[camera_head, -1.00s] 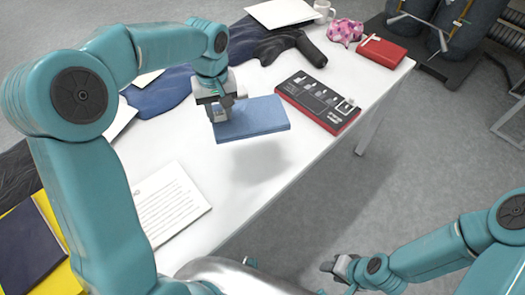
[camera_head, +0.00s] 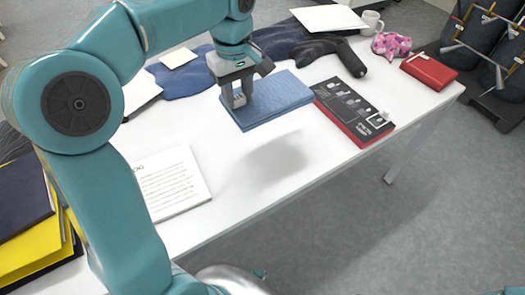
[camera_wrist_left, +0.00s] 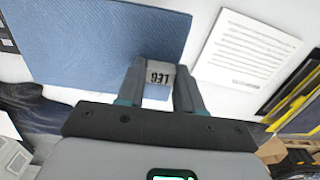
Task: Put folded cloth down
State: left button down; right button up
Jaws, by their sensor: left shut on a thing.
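The folded cloth (camera_head: 275,100) is blue, flat and rectangular. My left gripper (camera_head: 238,100) is shut on its left edge and holds it over the white table (camera_head: 235,185). A soft shadow on the tabletop lies apart from the cloth, so it appears to be above the surface. My right gripper is not in view.
A red-edged black case (camera_head: 350,108) lies close to the cloth's right side. A printed sheet (camera_head: 172,182) lies to the left. A black object (camera_head: 328,50), a pink cloth (camera_head: 390,45), a red box (camera_head: 428,71) and a mug (camera_head: 372,24) are behind. The front-middle tabletop is clear.

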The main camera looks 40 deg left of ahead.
pick_arm(q)
notch_tip(320, 180, down, 18)
jog(key=b, duration=0.3)
jog(key=shift+a+r, duration=0.1)
jog(key=shift+r, duration=0.05)
jog(key=shift+w+f, duration=0.1)
jog(key=shift+f, duration=0.35)
jog(key=shift+r, duration=0.1)
jog(key=c, duration=0.7)
grip_release()
jog(key=shift+f, duration=0.2)
jog(key=shift+c, duration=0.2)
jog(key=shift+r, duration=0.1)
